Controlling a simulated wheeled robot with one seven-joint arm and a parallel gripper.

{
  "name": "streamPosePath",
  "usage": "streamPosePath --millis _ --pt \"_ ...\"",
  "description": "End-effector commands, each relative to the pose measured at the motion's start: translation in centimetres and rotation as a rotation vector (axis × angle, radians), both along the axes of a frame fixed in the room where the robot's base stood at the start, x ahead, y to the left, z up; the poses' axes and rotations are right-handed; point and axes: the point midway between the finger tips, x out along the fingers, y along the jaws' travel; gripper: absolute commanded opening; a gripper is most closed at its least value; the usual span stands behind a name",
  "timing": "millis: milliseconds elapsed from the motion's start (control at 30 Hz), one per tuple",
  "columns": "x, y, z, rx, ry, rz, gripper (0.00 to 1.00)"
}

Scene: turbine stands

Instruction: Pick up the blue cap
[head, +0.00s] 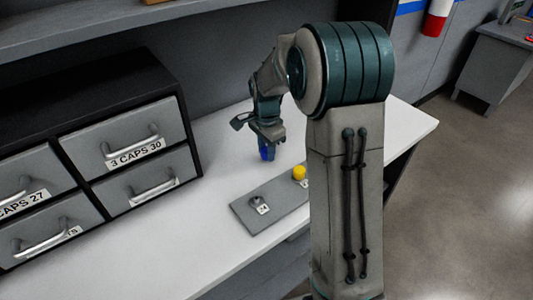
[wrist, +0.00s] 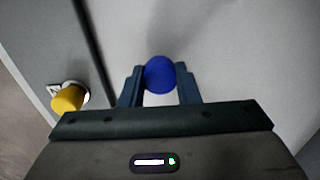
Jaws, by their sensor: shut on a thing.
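The blue cap (wrist: 160,75) is between the two fingers of my gripper (wrist: 160,92) in the wrist view, and the gripper is shut on it. In the head view the blue cap (head: 267,152) shows at the lower end of my gripper (head: 267,140), over the white worktop (head: 215,150). I cannot tell for sure whether its underside touches the worktop. The fingers partly cover it in the head view.
A grey plate (head: 240,213) with labelled spots lies in front of the gripper. A yellow cap (head: 299,172) stands on it, also seen in the wrist view (wrist: 68,98). A drawer cabinet (head: 105,150) stands left. A shelf (head: 100,22) hangs above. The worktop's front left is clear.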

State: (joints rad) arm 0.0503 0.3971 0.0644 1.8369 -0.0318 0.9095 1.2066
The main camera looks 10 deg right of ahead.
Motion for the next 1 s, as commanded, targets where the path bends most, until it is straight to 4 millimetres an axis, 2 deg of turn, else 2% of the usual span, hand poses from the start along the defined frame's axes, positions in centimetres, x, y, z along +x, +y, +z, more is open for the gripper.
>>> streamPosePath --millis 133,400,600,800,1000 --pt "0.1 -0.1 2.8 0.000 -0.008 -0.001 0.00" --pt "-0.5 -6.3 6.0 -0.001 -0.004 -0.005 0.00" --pt "-0.8 -9.5 8.1 0.000 -0.003 -0.004 0.00" --pt "-1.0 -11.3 9.2 0.000 -0.002 -0.002 0.00" --pt "-1.0 -11.7 9.4 0.000 -0.001 -0.001 0.00"
